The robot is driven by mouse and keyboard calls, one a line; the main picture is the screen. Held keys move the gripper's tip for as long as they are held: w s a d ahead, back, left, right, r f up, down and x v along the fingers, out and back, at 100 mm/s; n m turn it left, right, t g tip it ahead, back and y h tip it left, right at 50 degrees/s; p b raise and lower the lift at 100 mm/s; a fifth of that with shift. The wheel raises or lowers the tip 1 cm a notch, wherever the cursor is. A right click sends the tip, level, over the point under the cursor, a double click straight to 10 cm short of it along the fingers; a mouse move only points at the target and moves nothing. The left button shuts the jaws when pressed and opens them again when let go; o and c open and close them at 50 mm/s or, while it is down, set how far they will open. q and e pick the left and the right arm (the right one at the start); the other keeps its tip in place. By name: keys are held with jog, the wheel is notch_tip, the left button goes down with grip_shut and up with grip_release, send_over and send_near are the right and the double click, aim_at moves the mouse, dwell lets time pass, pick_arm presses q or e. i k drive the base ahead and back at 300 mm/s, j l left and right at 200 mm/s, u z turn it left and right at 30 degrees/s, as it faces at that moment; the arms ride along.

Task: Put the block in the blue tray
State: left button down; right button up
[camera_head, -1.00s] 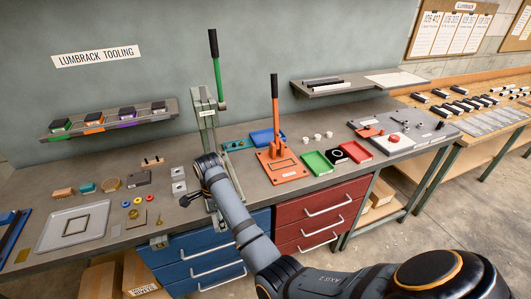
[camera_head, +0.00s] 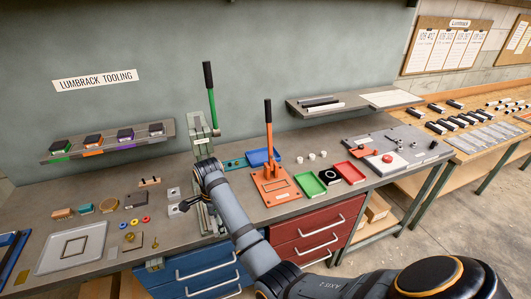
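The blue tray (camera_head: 262,157) lies on the bench behind the orange press, which hides part of it. I cannot tell which piece is the block; two small light grey blocks with dark centres, one (camera_head: 173,193) behind the other (camera_head: 175,210), lie left of the green press, and a dark grey block (camera_head: 135,200) lies further left. My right gripper (camera_head: 186,206) is small and dark, low in front of the green press and beside the light grey blocks. Its fingers are too small to read, and I see nothing clearly held. My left gripper is not in view.
The green press (camera_head: 203,138) stands right behind my wrist, its tall lever raised. The orange press (camera_head: 270,185) also has an upright lever. Green (camera_head: 309,184) and red (camera_head: 349,173) trays lie to its right. A grey tray (camera_head: 50,262) lies at left.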

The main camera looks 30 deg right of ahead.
aim_at(263, 156)
jog(key=i+l, duration=0.1)
jog(key=l, duration=0.5)
jog(key=i+l, duration=0.1)
jog(key=l, duration=0.5)
jog(key=i+l+u, duration=0.1)
jog(key=l, duration=0.5)
jog(key=i+l, duration=0.15)
jog(key=l, duration=0.25)
jog(key=i+l, duration=0.15)
jog(key=l, duration=0.25)
